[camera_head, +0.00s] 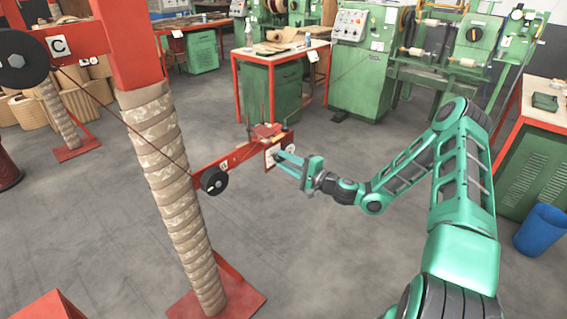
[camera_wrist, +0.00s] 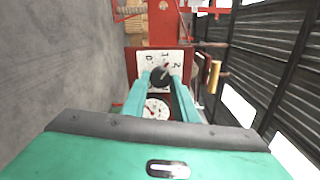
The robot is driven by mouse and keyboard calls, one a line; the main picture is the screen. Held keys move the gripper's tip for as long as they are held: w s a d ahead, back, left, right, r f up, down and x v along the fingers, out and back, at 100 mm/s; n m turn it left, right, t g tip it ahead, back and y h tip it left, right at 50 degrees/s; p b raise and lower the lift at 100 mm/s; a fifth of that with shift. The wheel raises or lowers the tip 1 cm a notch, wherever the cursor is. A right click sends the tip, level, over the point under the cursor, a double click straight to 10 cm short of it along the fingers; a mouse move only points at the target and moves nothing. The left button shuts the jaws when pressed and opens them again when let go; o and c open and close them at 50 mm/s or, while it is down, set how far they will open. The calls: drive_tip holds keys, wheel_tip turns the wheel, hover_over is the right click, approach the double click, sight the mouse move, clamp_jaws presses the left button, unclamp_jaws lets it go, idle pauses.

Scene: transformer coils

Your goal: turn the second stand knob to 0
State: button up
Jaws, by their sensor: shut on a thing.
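The stand knob (camera_wrist: 159,77) is black and round with a light-and-red pointer line. It sits on a white dial plate (camera_wrist: 150,59) marked 0, 1 and 2 in the wrist view. The pointer is aimed up and to the right, towards the 2 side. My gripper (camera_wrist: 160,80) has one finger on each side of the knob and is shut on it. In the head view my gripper (camera_head: 284,159) reaches the white plate (camera_head: 271,153) at the end of the red stand beam, and the knob is hidden there.
A round gauge (camera_wrist: 153,109) sits below the knob, between my fingers. A red beam (camera_head: 235,160) with a black wheel (camera_head: 214,180) runs left to a wrapped post (camera_head: 175,190). Green machines and a red-framed table (camera_head: 283,52) stand behind. The floor below is clear.

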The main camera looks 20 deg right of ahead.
drive_tip(key=n, duration=0.7)
drive_tip(key=shift+f, duration=0.15)
drive_tip(key=n, duration=0.6)
drive_tip(key=shift+s+n, duration=0.1)
drive_tip(key=shift+n, duration=0.2)
drive_tip(key=o, duration=1)
drive_tip(key=shift+d+f, duration=0.1)
drive_tip(key=shift+r, duration=0.2)
drive_tip(key=v, duration=1)
drive_tip(key=shift+s+d+f, duration=0.1)
drive_tip(key=shift+s, duration=0.15)
